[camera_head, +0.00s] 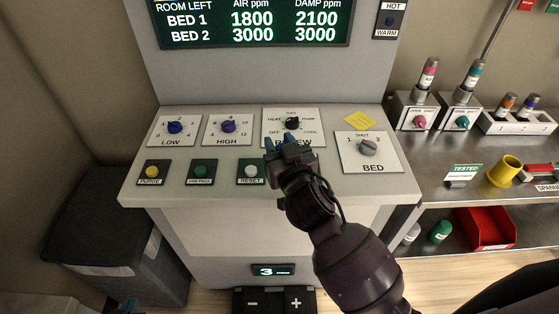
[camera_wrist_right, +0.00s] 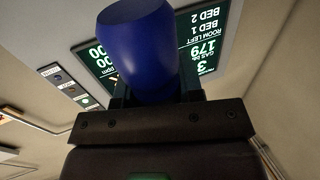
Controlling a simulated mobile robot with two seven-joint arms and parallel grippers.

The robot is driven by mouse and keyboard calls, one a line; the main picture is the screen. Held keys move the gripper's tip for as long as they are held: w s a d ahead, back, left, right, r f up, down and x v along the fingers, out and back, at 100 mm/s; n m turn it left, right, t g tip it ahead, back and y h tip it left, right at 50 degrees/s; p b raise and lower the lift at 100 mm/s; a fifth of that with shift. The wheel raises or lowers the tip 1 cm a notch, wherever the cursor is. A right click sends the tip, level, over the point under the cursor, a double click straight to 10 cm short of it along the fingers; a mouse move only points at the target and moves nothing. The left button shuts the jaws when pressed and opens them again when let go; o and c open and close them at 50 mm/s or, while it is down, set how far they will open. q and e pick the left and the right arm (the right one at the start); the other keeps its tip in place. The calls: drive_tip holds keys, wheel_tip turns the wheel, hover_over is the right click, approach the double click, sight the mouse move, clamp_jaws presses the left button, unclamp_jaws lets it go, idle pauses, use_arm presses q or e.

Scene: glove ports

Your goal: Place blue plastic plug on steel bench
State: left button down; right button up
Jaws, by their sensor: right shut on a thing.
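My right gripper (camera_head: 279,144) is over the front of the console, just before the PREVIEW knob. In the right wrist view it is shut on the blue plastic plug (camera_wrist_right: 137,40), which sticks out beyond the fingers. In the head view I cannot clearly tell the plug from the bluish fingertips. The steel bench (camera_head: 480,178) stands at the right, well apart from the gripper. A small blue tip of what seems to be my left gripper (camera_head: 131,304) shows at the bottom left edge; its jaws cannot be made out.
The console (camera_head: 215,185) carries knobs, buttons and a display (camera_head: 250,24). On the bench are a yellow tube (camera_head: 505,170), a TESTED sign (camera_head: 463,173) and valve boxes (camera_head: 415,112) at the back. A red bin (camera_head: 490,230) is below. Bare steel shows at the bench's front left.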

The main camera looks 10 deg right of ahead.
wheel_tip(320, 180, down, 5)
drive_tip(key=shift+r+b, duration=0.1)
drive_tip(key=shift+b, duration=0.35)
drive_tip(key=shift+f, duration=0.2)
drive_tip(key=o, duration=1)
drive_tip(key=shift+c, duration=0.2)
drive_tip(key=shift+r, duration=0.15)
